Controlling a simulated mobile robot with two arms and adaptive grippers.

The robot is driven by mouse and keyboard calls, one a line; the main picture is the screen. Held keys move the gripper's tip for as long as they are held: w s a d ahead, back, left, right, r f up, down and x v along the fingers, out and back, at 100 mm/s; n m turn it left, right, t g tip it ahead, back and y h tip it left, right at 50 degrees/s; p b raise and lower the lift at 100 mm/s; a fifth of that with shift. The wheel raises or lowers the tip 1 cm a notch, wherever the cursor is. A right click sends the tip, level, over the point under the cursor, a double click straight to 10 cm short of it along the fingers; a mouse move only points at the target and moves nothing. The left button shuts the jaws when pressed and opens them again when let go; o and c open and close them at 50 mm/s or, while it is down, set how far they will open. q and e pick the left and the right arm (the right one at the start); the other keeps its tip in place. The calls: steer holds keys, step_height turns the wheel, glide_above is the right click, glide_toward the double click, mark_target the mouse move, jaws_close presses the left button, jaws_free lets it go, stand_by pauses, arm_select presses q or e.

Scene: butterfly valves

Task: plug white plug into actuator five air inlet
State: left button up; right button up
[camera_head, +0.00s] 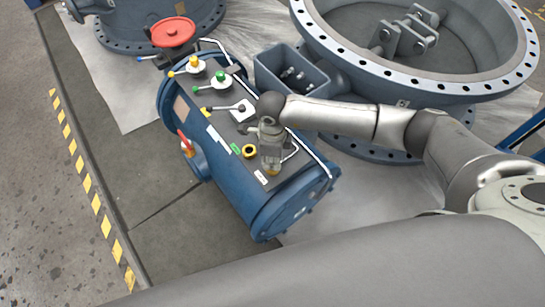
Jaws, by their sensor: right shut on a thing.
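The blue cylindrical actuator (230,187) lies across the middle, with a dark panel along its top. A yellow ring with a dark centre (249,151) sits on the panel, left of my right gripper. My right gripper (272,166) points down over the near end of the panel. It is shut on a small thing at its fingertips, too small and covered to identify. I cannot make out a white plug or tell which opening is the air inlet. Whether the held thing touches the panel is unclear. My left gripper is out of view.
A yellow knob (194,62), a green knob (220,77) and a black lever (230,107) stand on the panel. A red handwheel (173,32) is behind. A grey box (290,75) and large flanged ring (440,88) lie right. The left floor is clear.

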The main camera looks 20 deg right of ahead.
mark_target(272, 159)
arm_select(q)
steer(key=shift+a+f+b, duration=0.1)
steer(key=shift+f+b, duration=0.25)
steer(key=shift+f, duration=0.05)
arm_select(e)
steer(key=shift+f, duration=0.45)
steer(key=o, duration=1.3)
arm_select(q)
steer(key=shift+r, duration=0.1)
arm_select(e)
steer(key=shift+r, duration=0.1)
steer(key=shift+r+p, duration=1.1)
steer(key=shift+r, duration=0.35)
steer(key=shift+r+p, duration=1.55)
steer(key=shift+r, duration=0.75)
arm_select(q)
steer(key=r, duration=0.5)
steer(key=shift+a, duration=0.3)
